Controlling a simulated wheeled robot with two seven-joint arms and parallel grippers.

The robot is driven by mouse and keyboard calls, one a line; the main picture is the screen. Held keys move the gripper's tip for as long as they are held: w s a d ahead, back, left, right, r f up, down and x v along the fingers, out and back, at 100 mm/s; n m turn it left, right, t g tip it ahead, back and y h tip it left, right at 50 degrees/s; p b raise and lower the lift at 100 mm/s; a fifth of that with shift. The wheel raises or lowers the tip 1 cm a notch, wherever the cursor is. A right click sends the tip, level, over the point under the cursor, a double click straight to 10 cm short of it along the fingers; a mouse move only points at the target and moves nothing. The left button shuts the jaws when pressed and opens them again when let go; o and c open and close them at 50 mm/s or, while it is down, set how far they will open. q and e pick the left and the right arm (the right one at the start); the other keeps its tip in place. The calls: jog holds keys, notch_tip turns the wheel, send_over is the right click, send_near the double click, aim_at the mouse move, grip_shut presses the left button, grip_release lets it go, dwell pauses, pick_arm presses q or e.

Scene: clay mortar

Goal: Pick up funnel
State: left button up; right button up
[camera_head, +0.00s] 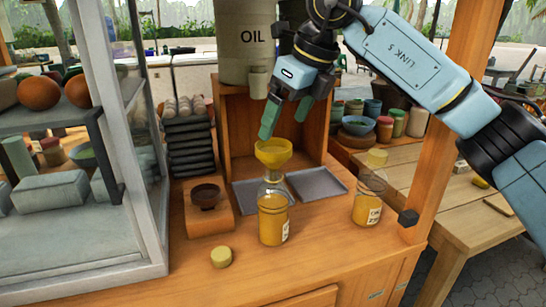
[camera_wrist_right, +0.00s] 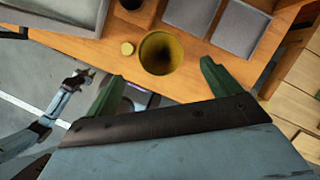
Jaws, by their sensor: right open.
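The funnel (camera_head: 273,153) is yellow and sits upright in the mouth of a clear bottle of yellow contents (camera_head: 273,215) on the wooden counter. My right gripper (camera_head: 286,113) has green fingers, is open and empty, and is just above the funnel. One fingertip appears close to the funnel's rim; I cannot tell if it touches. In the right wrist view the funnel's round opening (camera_wrist_right: 160,53) lies just beyond the gap between the open fingers (camera_wrist_right: 163,74). My left arm appears small at the left of that view, with its jaws unclear.
A second bottle (camera_head: 367,203) stands to the right, with a yellow lid above it. A round yellow lid (camera_head: 221,257) lies at the front. Grey trays (camera_head: 316,183) lie behind the bottles. A dark bowl (camera_head: 206,195) and a glass case (camera_head: 115,130) are left.

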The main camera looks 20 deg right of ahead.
aim_at(275, 146)
jog(key=b+x, duration=0.1)
jog(key=x, duration=0.4)
jog(key=shift+a+f, duration=0.1)
jog(key=shift+b+x, duration=0.7)
jog(key=shift+x, duration=1.65)
pick_arm(q)
jog(key=w+d+r, duration=0.1)
jog(key=d+r, duration=0.2)
jog(key=r, duration=0.3)
jog(key=shift+w+d+h, duration=0.25)
jog(key=shift+w+h, duration=0.05)
jog(key=shift+w, duration=0.05)
pick_arm(e)
jog(key=shift+c, duration=0.2)
jog(key=c, duration=1)
